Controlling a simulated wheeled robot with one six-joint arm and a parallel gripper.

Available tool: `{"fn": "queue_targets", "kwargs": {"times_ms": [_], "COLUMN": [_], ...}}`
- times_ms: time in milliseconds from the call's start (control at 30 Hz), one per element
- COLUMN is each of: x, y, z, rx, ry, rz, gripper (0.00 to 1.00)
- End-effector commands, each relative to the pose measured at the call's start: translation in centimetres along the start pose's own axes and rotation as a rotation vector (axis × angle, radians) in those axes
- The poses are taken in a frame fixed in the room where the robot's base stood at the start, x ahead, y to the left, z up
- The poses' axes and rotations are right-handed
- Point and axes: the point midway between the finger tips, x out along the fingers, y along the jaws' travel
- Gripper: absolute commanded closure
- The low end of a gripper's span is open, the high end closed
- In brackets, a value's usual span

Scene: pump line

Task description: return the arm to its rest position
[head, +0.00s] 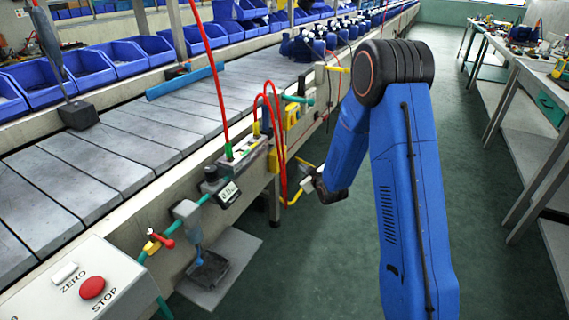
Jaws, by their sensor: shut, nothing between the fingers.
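My blue arm (408,190) rises from the lower right, bends at a black elbow joint (392,68) and slopes down to the left. My gripper (308,185) is at its lower end, small and partly hidden by the dark wrist. It is shut and empty, beside the front of the pump line.
The conveyor (95,165) runs along the left, with blue bins (85,65) behind it. A red hose (222,100) hangs over a fitting box (243,150). A STOP panel (75,285) stands front left. A workbench (535,85) lines the right. The green floor (310,270) between is clear.

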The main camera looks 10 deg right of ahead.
Motion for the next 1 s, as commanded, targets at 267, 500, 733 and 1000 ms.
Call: {"fn": "queue_targets", "kwargs": {"times_ms": [267,500,733,1000], "x": [0.0,-1.9,-6.4,-12.8], "y": [0.0,1.4,3.6,5.3], "z": [0.0,-1.9,-4.6,-7.1], "rx": [0.000,0.020,0.066,0.134], "ry": [-0.001,-0.043,-0.142,-0.260], "rz": [0.000,-0.001,-0.008,-0.014], "gripper": [1.00,1.00,1.00,1.00]}}
